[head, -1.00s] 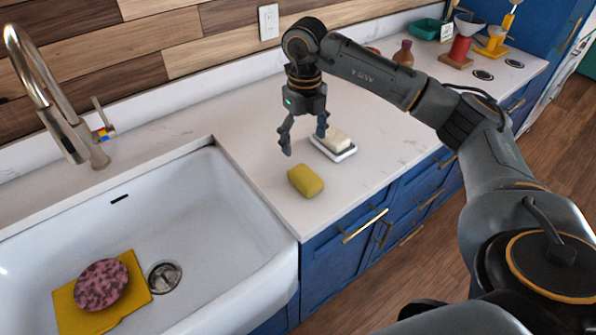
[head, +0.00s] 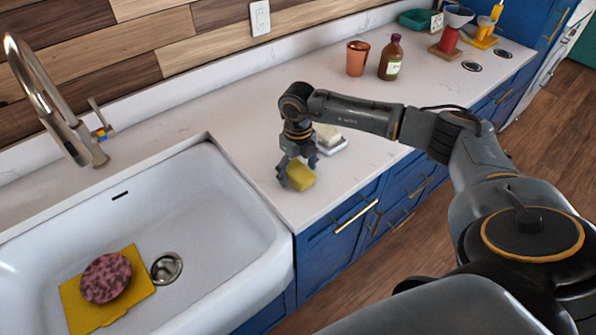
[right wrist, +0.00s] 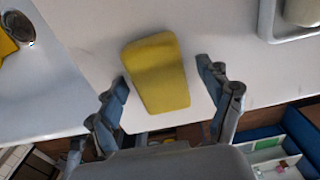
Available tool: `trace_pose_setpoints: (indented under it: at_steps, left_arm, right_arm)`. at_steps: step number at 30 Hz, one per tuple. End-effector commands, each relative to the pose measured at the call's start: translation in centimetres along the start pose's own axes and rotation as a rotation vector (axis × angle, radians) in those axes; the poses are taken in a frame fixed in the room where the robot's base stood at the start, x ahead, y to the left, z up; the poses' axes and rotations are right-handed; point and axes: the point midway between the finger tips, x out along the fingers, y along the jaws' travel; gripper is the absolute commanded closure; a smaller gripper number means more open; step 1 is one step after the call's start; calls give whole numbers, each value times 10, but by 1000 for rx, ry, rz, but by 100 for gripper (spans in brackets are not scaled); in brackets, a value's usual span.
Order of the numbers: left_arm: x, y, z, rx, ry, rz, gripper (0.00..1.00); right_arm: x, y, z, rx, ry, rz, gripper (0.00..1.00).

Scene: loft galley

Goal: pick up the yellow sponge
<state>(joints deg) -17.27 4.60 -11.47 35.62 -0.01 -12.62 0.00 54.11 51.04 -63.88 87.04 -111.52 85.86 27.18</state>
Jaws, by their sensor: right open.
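The yellow sponge (head: 301,175) lies on the white counter just right of the sink. My right gripper (head: 297,180) is lowered over it, open, with a finger on either side of the sponge. In the right wrist view the sponge (right wrist: 157,73) lies between the two spread fingers of the gripper (right wrist: 166,92), with a gap at the right finger; the left fingertip is close to its edge. The gripper covers part of the sponge in the head view. My left gripper is not in view.
A white dish with a pale bar (head: 328,136) stands close behind the gripper. A copper cup (head: 357,58) and a brown bottle (head: 391,57) stand farther back. The sink (head: 200,215) holds a yellow cloth (head: 130,299) and a pink speckled round thing (head: 105,278).

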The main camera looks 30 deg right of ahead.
Motion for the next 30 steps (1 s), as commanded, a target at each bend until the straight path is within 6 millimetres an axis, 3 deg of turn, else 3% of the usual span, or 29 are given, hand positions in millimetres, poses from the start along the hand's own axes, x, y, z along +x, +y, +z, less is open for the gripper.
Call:
trace_pose_setpoints:
  at_steps: [4,11,23,30]
  left_arm:
    - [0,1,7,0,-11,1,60]
    - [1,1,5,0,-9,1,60]
    - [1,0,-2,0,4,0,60]
    - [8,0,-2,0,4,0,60]
  right_arm:
    - [0,0,0,0,0,0,23]
    - [0,0,0,0,0,0,69]
    - [-2,0,0,0,0,1,70]
    - [-23,0,1,0,-3,0,70]
